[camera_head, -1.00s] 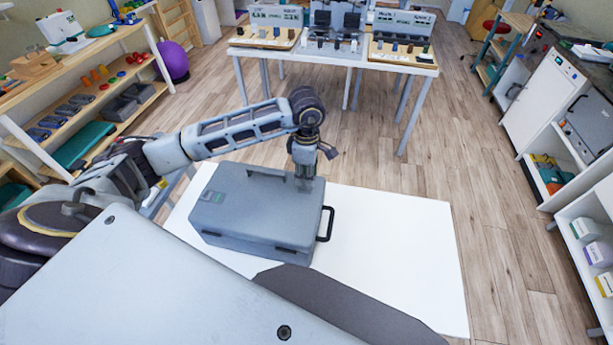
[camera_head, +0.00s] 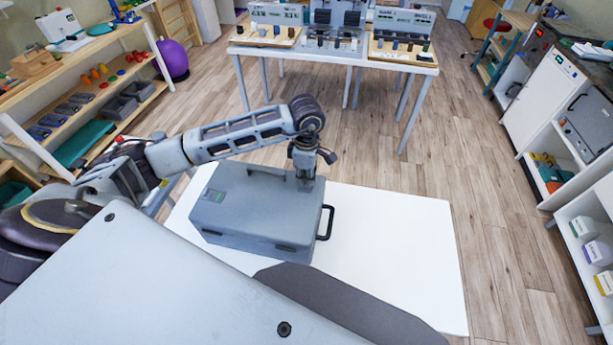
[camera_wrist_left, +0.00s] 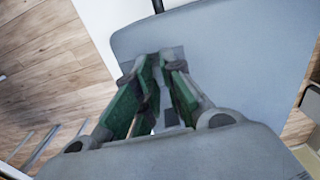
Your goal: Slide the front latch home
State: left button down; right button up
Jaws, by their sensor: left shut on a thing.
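A blue-grey hard case (camera_head: 245,205) lies closed on a white tabletop (camera_head: 400,240), with a black handle (camera_head: 327,224) on its right side. My left gripper (camera_head: 305,183) points down at the far right part of the lid. In the left wrist view its green-lined fingers (camera_wrist_left: 160,85) are close together over the lid (camera_wrist_left: 225,50), shut on a small grey piece that I take to be the front latch (camera_wrist_left: 170,117). The fingers hide most of that piece, so its exact position cannot be told. My right gripper is not in view.
The white tabletop is clear to the right of the case. A table with panels (camera_head: 335,55) stands at the back. Wooden shelves (camera_head: 85,95) with a purple ball (camera_head: 172,62) beside them are at left, and white cabinets (camera_head: 550,100) at right.

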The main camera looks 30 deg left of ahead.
pick_arm(q)
jog(key=shift+w, duration=0.2)
jog(key=shift+w+a+b, duration=0.1)
jog(key=shift+w+b, duration=0.1)
jog(key=shift+b, duration=0.1)
jog(key=shift+w+a+b, duration=0.25)
jog(key=shift+w+b, duration=0.5)
jog(key=shift+w, duration=0.2)
jog(key=c, duration=1.5)
grip_release()
